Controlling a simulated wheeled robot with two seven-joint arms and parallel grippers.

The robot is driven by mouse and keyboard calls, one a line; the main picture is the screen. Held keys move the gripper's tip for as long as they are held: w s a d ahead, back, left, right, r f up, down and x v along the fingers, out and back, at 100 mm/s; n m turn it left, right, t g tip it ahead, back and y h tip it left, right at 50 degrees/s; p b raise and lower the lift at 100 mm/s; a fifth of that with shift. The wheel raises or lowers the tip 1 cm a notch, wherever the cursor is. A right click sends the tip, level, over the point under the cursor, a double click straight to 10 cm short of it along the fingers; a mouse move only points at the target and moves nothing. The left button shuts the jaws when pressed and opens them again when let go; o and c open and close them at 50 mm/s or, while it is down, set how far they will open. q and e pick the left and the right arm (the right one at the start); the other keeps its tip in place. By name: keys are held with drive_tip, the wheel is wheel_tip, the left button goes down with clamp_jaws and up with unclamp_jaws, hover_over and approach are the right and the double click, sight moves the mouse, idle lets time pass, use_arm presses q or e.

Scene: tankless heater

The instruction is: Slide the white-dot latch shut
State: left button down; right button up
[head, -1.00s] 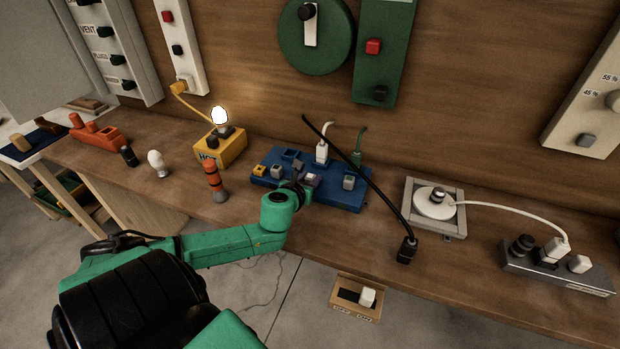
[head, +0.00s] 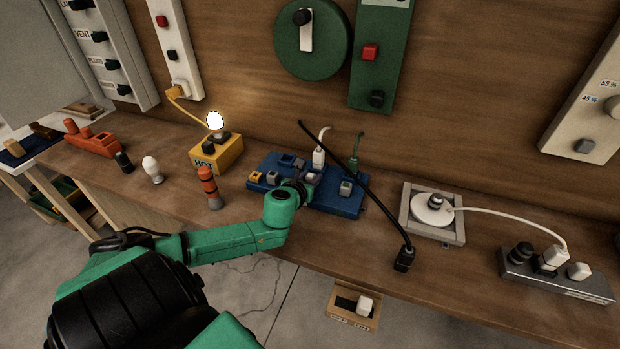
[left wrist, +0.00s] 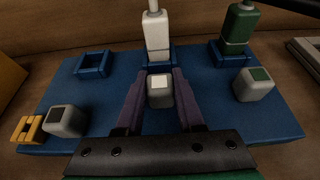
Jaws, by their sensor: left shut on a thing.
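The blue board (head: 335,201) lies on the workbench and also shows in the left wrist view (left wrist: 104,112). The white-dot latch is a grey block with a white square on top (left wrist: 160,90), in the middle of the board. My left gripper (left wrist: 158,88) is shut on this block, one purple finger on each side. The block is just in front of the white plug (left wrist: 155,32), which stands upright in a blue socket. In the head view my left gripper (head: 305,184) partly hides the block. My right gripper is not in view.
A green plug (left wrist: 237,28) stands in a right socket, with a green-dot block (left wrist: 254,84) before it. A dark-dot block (left wrist: 65,120) sits near a yellow piece (left wrist: 28,129) at left. A black cable (head: 366,193) crosses over the board's right side.

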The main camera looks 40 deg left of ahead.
use_arm(q)
drive_tip(key=c, duration=0.5)
unclamp_jaws()
drive_tip(key=p+v, duration=0.3)
drive_tip(key=v, duration=1.1)
drive_tip(key=shift+s+d+r, duration=0.1)
drive_tip(key=shift+s, duration=0.15)
